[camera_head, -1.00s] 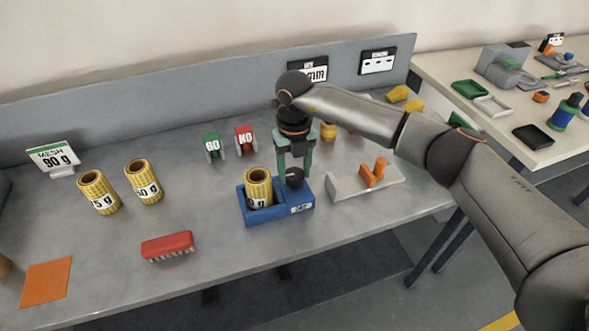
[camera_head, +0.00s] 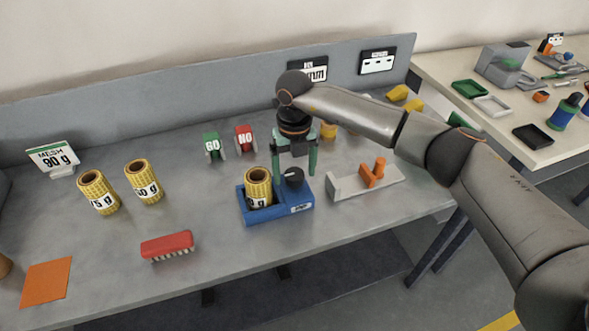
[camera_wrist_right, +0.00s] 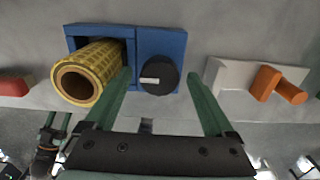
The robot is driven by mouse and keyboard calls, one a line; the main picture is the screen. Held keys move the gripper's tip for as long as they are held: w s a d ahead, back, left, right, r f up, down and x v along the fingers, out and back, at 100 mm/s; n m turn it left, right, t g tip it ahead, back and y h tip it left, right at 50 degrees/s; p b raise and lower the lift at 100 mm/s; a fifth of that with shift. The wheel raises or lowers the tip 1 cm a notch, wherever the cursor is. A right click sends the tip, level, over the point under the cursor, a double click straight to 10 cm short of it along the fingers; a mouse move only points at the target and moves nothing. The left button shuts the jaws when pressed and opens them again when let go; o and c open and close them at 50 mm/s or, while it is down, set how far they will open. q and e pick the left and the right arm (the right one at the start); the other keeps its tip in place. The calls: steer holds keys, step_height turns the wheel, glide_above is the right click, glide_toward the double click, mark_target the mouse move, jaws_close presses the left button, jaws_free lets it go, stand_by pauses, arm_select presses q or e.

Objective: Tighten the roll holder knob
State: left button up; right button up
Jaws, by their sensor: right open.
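The roll holder (camera_head: 285,212) is a blue block on the grey bench, with a yellow mesh roll (camera_head: 258,186) in its left compartment. Its knob (camera_head: 293,178) is black and round and sits on the right part of the holder. In the right wrist view the knob (camera_wrist_right: 159,76) shows a light mark lying level, pointing left. My right gripper (camera_head: 295,170) is open above the holder, its two green fingers on either side of the knob. In the wrist view the fingers (camera_wrist_right: 160,85) stand apart from it with gaps.
Two mesh rolls (camera_head: 99,192) stand left. A red brush (camera_head: 167,245) lies in front. Green (camera_head: 213,147) and red (camera_head: 245,140) tags stand behind. A grey fixture with an orange handle (camera_head: 373,173) stands close on the right. Bare bench lies in front of the holder.

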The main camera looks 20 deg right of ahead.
mark_target(295, 174)
step_height(295, 174, up, 13)
steer(key=b, duration=0.1)
steer(key=shift+f, duration=0.2)
stand_by(0.5)
